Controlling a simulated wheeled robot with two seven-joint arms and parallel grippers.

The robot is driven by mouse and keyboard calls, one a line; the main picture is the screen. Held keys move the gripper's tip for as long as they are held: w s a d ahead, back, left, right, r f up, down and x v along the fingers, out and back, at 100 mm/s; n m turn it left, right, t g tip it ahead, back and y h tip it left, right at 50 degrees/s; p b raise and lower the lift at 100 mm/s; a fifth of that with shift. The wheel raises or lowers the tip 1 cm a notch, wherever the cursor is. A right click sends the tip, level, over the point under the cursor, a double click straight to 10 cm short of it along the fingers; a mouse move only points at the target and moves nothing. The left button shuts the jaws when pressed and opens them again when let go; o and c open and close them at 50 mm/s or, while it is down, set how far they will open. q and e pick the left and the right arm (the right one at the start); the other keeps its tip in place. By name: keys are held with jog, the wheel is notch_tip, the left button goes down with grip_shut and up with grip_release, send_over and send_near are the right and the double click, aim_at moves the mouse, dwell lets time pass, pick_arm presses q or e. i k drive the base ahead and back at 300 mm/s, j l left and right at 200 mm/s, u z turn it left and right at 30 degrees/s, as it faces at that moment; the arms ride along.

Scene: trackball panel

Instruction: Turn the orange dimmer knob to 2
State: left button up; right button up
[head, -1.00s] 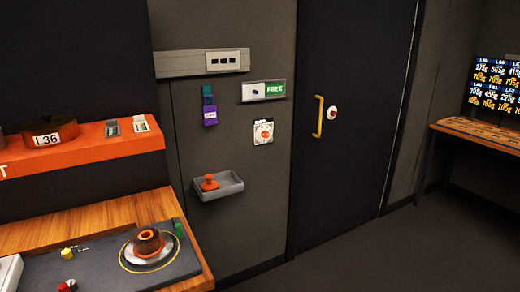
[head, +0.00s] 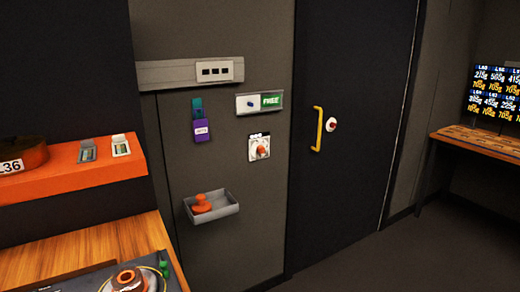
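The orange dimmer knob (head: 261,150) sits on a small white square plate (head: 254,143) on the grey wall, left of the dark door. Its dial marks are too small to read, so I cannot tell its setting. Neither of my grippers shows in the head view.
Above the dimmer is a sign reading FREE (head: 271,100). A grey wall tray (head: 222,212) holding an orange object (head: 202,204) juts out below left. A wooden counter (head: 90,245) and an orange shelf (head: 75,172) stand at left. Floor (head: 350,260) before the door is clear.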

aim_at(261, 150)
jog(key=i+l+z, duration=0.45)
jog(key=i, duration=0.4)
jog(key=i+l+z, duration=0.2)
jog(key=i, duration=0.25)
